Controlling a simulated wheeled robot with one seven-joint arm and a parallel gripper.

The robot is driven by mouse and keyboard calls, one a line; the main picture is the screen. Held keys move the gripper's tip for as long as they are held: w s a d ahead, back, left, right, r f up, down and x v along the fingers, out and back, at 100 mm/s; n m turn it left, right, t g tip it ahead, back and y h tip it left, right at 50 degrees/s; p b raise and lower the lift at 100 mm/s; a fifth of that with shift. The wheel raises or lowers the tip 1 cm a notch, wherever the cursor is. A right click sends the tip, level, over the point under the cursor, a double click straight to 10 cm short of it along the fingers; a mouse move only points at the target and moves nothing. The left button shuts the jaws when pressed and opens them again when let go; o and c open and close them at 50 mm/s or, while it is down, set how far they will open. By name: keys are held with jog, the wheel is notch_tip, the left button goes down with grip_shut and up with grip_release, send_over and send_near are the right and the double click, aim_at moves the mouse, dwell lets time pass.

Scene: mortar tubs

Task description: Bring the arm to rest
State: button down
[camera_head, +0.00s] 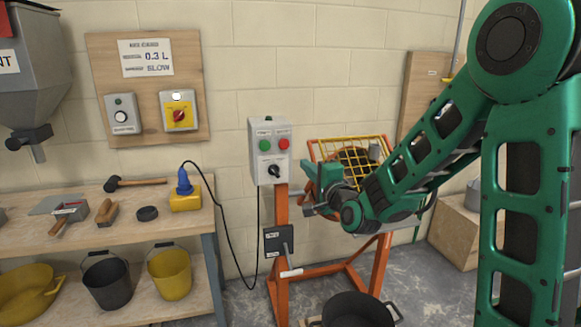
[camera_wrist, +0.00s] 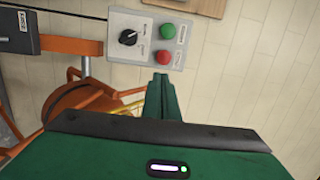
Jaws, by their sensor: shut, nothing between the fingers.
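My green arm comes in from the right in the head view. Its end, my gripper (camera_head: 304,171), is just right of the grey control box (camera_head: 268,151). In the wrist view my gripper (camera_wrist: 161,82) has its green fingers together, with nothing between them. The fingertips point at the lower edge of the control box (camera_wrist: 148,37), near its red button (camera_wrist: 163,57). I cannot tell whether they touch it. The box also has a green button (camera_wrist: 167,32) and a black knob (camera_wrist: 128,37).
An orange mixer frame (camera_head: 281,235) with a yellow grille (camera_head: 350,150) stands behind and below my arm. A black tub (camera_head: 352,311) is on the floor. The workbench (camera_head: 150,224) at left holds tools, with buckets below. A wooden crate (camera_head: 455,231) stands at right.

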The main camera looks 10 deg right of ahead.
jog(key=s+d+f+n+g+h, duration=0.2)
jog(key=s+d+f+n+g, duration=0.25)
jog(key=s+d, duration=0.4)
jog(key=s+d+f+n+g+h, duration=0.25)
jog(key=s+d+f+g, duration=0.35)
jog(key=s+d, duration=0.3)
jog(key=s+d+n+g+y, duration=0.1)
jog(key=s+g, duration=0.7)
jog(key=s, duration=1.9)
jog(key=shift+d+f+n, duration=0.2)
jog(key=shift+f+n, duration=0.2)
jog(key=shift+n, duration=0.3)
jog(key=shift+s+y, duration=0.1)
jog(key=shift+y, duration=0.15)
jog(key=shift+w+f, duration=0.25)
jog(key=shift+w, duration=0.4)
